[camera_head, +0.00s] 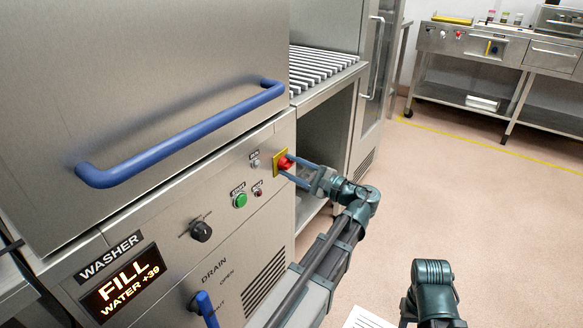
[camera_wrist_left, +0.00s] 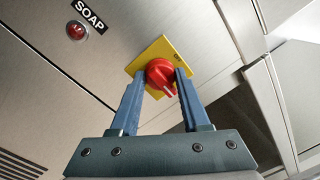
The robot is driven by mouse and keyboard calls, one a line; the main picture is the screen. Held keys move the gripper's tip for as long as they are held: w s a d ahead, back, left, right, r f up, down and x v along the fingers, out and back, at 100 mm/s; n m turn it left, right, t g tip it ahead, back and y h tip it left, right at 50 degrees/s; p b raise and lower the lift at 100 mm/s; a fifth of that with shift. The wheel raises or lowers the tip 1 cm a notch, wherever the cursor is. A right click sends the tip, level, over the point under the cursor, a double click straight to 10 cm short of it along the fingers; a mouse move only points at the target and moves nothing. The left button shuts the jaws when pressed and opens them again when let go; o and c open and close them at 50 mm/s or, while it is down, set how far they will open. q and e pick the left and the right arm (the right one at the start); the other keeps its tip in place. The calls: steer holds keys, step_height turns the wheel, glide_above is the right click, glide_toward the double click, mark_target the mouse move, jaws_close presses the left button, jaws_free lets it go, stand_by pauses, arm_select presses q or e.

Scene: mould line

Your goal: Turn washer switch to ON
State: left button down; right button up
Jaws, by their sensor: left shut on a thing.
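The washer switch is a red rotary knob (camera_head: 285,162) on a yellow square plate (camera_head: 277,166), at the right end of the washer's front panel. My left gripper (camera_head: 287,169) reaches it from the right, its two blue-grey fingers shut on the knob. In the left wrist view the knob (camera_wrist_left: 160,72) sits between the fingertips (camera_wrist_left: 158,80), with a white mark pointing down and slightly right. The yellow plate (camera_wrist_left: 148,56) looks tilted there. The washer display (camera_head: 122,283) reads "FILL" and "WATER +39". My right gripper is out of view.
A green button (camera_head: 240,200), small lamps and a black knob (camera_head: 201,231) are left of the switch. A blue door handle (camera_head: 180,140) juts out above; a blue drain lever (camera_head: 206,309) is below. A slatted conveyor (camera_head: 325,75) adjoins the washer. Open floor lies right.

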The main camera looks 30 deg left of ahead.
arm_select(q)
steer(key=shift+c, duration=1.9)
jaws_free()
steer(key=s+d+f+b, duration=0.1)
steer(key=d, duration=1.2)
steer(key=shift+d, duration=0.4)
